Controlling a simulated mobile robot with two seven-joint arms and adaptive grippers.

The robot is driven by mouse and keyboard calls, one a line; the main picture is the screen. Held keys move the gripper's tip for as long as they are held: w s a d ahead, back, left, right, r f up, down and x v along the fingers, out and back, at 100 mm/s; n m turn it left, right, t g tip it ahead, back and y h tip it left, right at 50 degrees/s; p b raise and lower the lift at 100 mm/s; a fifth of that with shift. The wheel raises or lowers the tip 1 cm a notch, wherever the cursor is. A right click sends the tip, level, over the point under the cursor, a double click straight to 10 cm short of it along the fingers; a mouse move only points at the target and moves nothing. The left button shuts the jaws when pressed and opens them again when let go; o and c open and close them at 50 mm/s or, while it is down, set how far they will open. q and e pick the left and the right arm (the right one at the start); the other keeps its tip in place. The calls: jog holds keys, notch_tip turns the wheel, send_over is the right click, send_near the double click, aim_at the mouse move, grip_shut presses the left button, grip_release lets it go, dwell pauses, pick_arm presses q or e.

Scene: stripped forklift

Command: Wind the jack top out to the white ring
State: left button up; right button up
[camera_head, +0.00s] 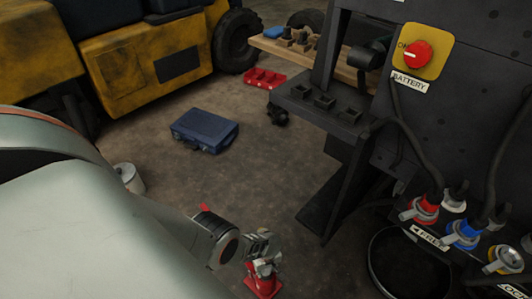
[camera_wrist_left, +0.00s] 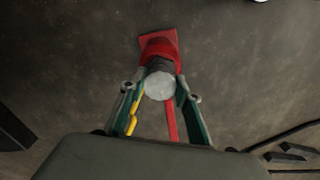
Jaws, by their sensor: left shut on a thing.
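The red jack (camera_head: 263,284) stands on the floor at the lower middle of the head view. In the left wrist view its red body and base (camera_wrist_left: 158,42) lie beyond a dark threaded part and the pale round jack top (camera_wrist_left: 159,86). My left gripper (camera_head: 262,243) is at the top of the jack, with one finger on each side, shut on the jack top. It shows in the left wrist view too (camera_wrist_left: 155,92). A thin red bar (camera_wrist_left: 171,122) shows between the fingers. I cannot make out a white ring. My right gripper is not in view.
The dark machine panel with a red battery knob (camera_head: 417,54) and coloured plugs (camera_head: 465,234) stands at the right. A black round bin (camera_head: 408,262) is right of the jack. A blue case (camera_head: 204,130) and red tray (camera_head: 265,78) lie on the floor.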

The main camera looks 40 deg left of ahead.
pick_arm(q)
jog(key=shift+s+d+f+n, duration=0.15)
jog(key=shift+s+n, duration=0.1)
jog(key=shift+n, duration=0.25)
jog(key=shift+c, duration=0.2)
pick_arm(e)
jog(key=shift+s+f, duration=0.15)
pick_arm(q)
jog(key=o, duration=0.9)
jog(key=shift+o, duration=1.2)
jog(key=shift+w, duration=0.1)
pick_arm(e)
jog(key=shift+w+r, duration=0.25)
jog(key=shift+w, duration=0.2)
pick_arm(q)
jog(key=shift+w, duration=0.15)
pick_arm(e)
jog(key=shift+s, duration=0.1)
